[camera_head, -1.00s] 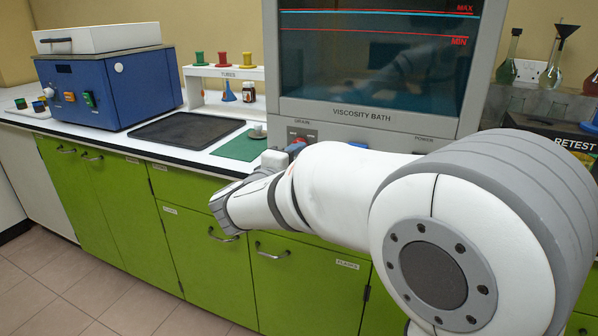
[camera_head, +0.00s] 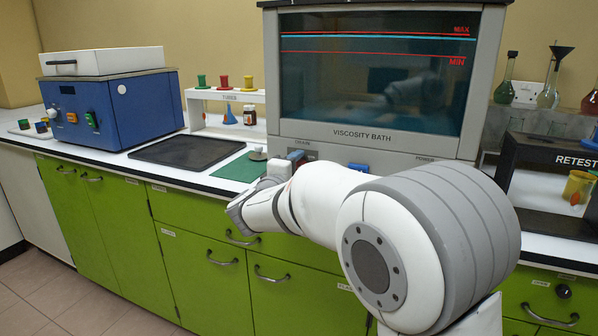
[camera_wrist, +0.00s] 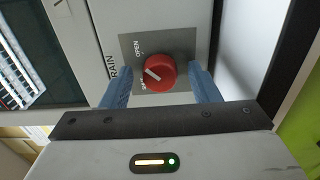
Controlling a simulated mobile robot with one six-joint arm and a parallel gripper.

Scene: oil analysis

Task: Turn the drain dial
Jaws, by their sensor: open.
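The red drain dial (camera_wrist: 160,73) with a white pointer mark sits on a grey plate (camera_wrist: 183,45) in the wrist view. The words OPEN and a partly covered second label stand at its left. The white mark points left, roughly between the two labels. My gripper (camera_wrist: 161,80) is open, with one blue finger on each side of the dial; I cannot tell whether either touches it. In the head view the viscosity bath (camera_head: 392,134) stands on the counter, with my arm's end at its lower left front by the DRAIN label. My arm mostly hides the dial there.
A blue switch (camera_head: 357,167) is right of the drain area. A green mat (camera_head: 238,169), a black tray (camera_head: 187,151) and a tube rack (camera_head: 226,94) stand left of the bath. A black RETEST box (camera_head: 548,155) stands right. Green cabinets (camera_head: 100,205) front the counter.

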